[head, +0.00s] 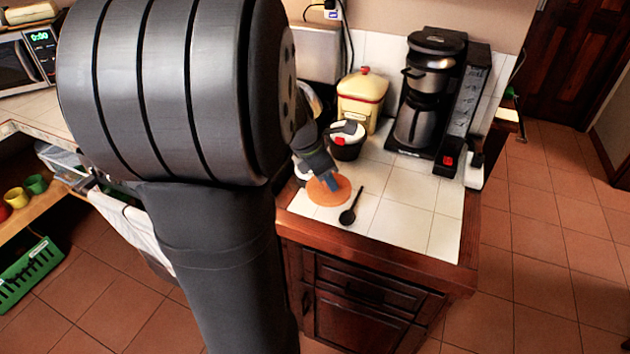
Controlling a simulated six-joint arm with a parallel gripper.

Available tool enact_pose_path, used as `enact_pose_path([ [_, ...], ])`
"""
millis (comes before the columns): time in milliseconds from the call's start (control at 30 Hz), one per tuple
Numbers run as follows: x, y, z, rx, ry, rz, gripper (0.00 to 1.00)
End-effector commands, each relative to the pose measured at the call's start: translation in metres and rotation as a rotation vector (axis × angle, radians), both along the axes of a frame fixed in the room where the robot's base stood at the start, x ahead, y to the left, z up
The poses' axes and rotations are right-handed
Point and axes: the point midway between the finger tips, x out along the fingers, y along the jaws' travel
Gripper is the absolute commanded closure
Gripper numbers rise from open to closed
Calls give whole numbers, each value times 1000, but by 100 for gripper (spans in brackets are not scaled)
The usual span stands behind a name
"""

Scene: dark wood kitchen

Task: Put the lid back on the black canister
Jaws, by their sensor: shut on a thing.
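The black canister (346,151) stands on the white tiled counter, behind and to the right of my gripper's tip. It has a pale rim and a small red patch near its top; a dark shape over the top is too small to make out. A flat round orange-brown disc, seemingly the lid (341,195), is at the counter's front left, apart from the canister. My gripper (332,183) points down at the disc and is shut on it. The exact grip is too small to see, and I cannot tell whether the disc touches the counter.
A black spoon (351,208) lies just right of the disc. A cream canister with a red knob (362,98) stands behind the black one. A coffee maker (428,100) stands at the back right. The front right tiles are clear. A white object (301,171) is partly hidden behind my arm.

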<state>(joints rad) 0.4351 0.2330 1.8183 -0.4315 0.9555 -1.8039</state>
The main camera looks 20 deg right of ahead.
Motion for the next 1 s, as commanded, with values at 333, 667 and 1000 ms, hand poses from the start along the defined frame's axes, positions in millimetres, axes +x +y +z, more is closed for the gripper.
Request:
enact_pose_path([
  [333, 108, -18, 28, 8, 0, 305, 94],
  [667, 163, -21, 40, -1, 0, 479, 94],
  [1000, 163, -21, 15, 0, -1, 482, 94],
])
